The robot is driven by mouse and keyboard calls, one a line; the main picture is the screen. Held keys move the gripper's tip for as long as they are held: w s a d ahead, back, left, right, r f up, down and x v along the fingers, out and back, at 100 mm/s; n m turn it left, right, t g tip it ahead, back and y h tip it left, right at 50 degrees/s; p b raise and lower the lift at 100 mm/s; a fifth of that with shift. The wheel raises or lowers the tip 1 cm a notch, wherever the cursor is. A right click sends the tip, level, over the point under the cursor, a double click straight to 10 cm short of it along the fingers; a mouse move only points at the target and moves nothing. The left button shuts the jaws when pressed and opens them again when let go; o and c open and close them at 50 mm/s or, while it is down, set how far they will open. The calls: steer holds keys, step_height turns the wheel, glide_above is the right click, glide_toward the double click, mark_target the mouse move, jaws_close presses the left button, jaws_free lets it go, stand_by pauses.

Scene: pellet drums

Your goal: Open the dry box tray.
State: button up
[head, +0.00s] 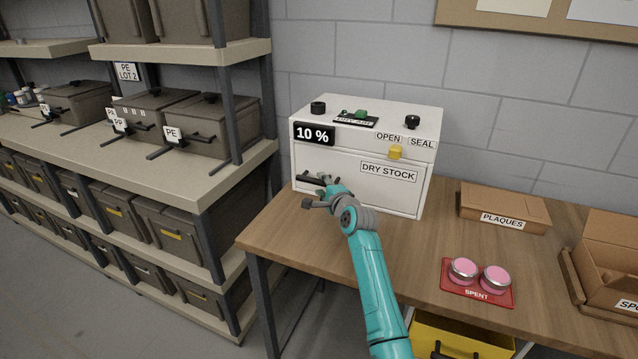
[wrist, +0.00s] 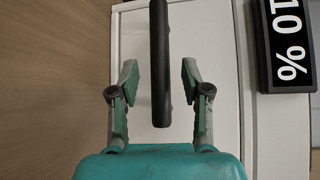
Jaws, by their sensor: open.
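The dry box (head: 365,155) is a white cabinet on the wooden table, with a "10 %" display (head: 314,134) and a yellow latch (head: 395,152) between the OPEN and SEAL labels. Its lower front is the tray front (head: 388,187), labelled DRY STOCK, and it looks closed. The tray has a black bar handle, seen in the wrist view (wrist: 160,60). My gripper (head: 322,190) is at the left of the tray front. In the wrist view my gripper (wrist: 160,85) is open, with its fingers on either side of the handle and visible gaps to it.
A red SPENT mat (head: 478,293) with two pink-topped tins lies on the table to the right. A PLAQUES box (head: 503,208) and an open cardboard box (head: 610,262) stand further right. A shelf rack (head: 170,140) with bins is at left.

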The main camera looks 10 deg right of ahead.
steer(key=shift+x, duration=1.3)
jaws_close()
